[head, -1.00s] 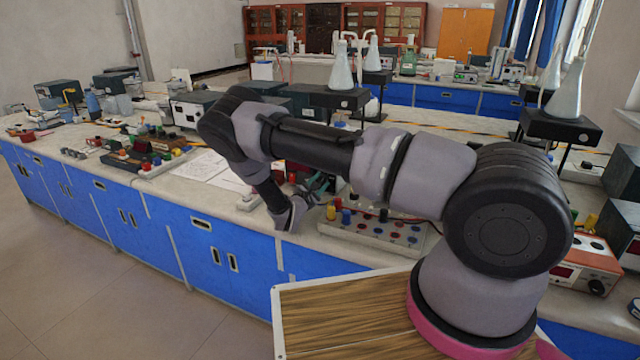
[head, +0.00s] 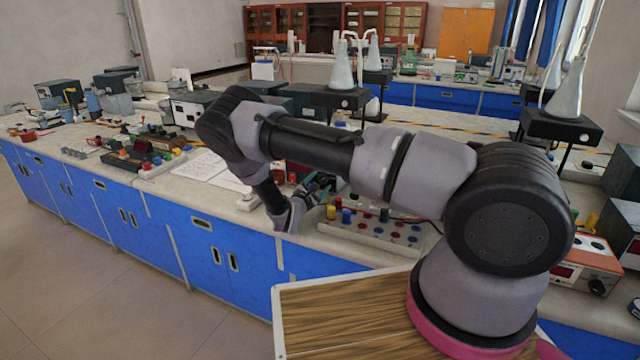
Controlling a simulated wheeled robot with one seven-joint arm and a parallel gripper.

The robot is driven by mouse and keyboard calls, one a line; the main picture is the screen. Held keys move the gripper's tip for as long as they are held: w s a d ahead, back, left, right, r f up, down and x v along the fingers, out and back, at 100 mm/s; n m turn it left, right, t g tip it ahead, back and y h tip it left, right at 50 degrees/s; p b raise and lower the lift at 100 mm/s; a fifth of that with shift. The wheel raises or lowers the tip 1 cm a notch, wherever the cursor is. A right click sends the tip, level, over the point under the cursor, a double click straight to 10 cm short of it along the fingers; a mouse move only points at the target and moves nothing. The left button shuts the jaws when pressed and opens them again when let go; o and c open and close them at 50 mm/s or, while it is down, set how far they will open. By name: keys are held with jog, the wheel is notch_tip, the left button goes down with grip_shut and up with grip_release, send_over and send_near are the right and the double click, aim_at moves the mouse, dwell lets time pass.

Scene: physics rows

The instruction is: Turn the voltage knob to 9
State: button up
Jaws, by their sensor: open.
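My gripper (head: 320,186) is at the end of my bent arm, over the near edge of the blue bench. It is small in the head view and partly hidden by my wrist, and its jaws are open. It is close to the front of a device (head: 293,172) that is mostly hidden behind my arm. No voltage knob or scale can be made out there, and I cannot tell whether my fingers touch anything.
A board with red and blue terminals (head: 375,229) lies just right of my gripper. Papers (head: 203,165) lie to the left. At the right stands an orange and white meter (head: 585,257) with a black knob. Flasks on stands (head: 565,92) rise behind my arm.

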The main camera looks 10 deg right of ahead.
jog(key=v, duration=1)
jog(key=shift+s, duration=0.1)
jog(key=s+d+r+m+g, duration=0.5)
jog(key=d+r+m+g, duration=0.25)
jog(key=r, duration=0.35)
jog(key=s+d+r+m+g, duration=0.4)
jog(key=d+r+m+g, duration=0.2)
jog(key=r+m, duration=0.3)
jog(key=s+a+r+m+t+y, duration=0.1)
jog(key=s+r+m+t+y, duration=0.5)
jog(key=s+r+y, duration=0.6)
jog(key=s+r+m, duration=0.2)
jog(key=s+r, duration=0.8)
jog(key=r, duration=0.3)
jog(key=shift+s+a+y, duration=0.15)
jog(key=shift+s+y, duration=0.05)
jog(key=shift+y, duration=0.1)
jog(key=shift+r, duration=0.1)
